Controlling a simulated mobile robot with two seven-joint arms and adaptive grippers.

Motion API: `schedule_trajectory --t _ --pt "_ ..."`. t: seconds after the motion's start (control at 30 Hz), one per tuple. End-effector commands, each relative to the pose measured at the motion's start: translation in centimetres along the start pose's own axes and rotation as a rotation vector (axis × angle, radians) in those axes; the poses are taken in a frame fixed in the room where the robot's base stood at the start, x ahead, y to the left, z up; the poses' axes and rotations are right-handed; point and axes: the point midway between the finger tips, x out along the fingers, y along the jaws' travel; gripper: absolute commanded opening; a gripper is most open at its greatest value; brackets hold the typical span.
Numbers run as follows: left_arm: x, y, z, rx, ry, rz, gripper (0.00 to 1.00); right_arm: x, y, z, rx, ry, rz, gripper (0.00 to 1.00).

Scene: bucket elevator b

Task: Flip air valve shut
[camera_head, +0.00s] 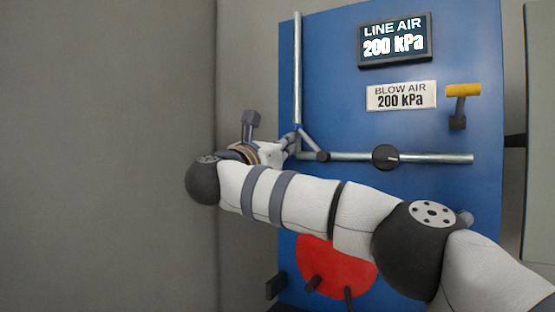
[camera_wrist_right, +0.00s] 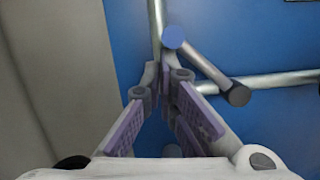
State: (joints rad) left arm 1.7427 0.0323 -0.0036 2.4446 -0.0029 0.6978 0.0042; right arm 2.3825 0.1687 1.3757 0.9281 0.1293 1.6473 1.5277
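A blue panel (camera_head: 345,80) carries a vertical pipe (camera_head: 297,60) that meets a horizontal pipe (camera_head: 435,158). Where they meet is a valve-like lever (camera_head: 312,146) with a blue hub and dark end, slanting down to the right. The lever also shows in the right wrist view (camera_wrist_right: 207,68). My right gripper (camera_head: 292,142) is just left of the lever. In the right wrist view its fingertips (camera_wrist_right: 159,72) come together in front of the pipe, below the blue hub. The gripper looks shut with nothing held; contact with the lever cannot be told. My left gripper is out of view.
A display (camera_head: 394,40) reads LINE AIR 200 kPa; a plate (camera_head: 401,96) reads BLOW AIR 200 kPa. A yellow-topped handle (camera_head: 463,91) sticks out at right. A black round part (camera_head: 385,157) sits on the horizontal pipe. A red disc (camera_head: 325,262) is below my arm. Grey wall stands left.

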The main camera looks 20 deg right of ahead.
Motion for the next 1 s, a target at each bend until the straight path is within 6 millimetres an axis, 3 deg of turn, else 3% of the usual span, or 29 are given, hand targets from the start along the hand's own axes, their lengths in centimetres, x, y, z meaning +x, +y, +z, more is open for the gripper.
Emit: schedule_trajectory --t 0.13,0.5,0.77,1.0 --pt "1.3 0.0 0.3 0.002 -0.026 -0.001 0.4 0.2 -0.1 0.5 0.258 0.003 -0.067 0.0" --pt "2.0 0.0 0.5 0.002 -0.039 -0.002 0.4 0.8 -1.3 3.2 0.583 0.0 -0.148 0.0" --pt "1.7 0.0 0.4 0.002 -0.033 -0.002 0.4 1.0 -1.9 4.2 0.757 -0.001 -0.19 0.0" --pt "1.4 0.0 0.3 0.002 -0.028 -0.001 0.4 1.1 -2.2 4.6 0.762 -0.001 -0.191 0.0"
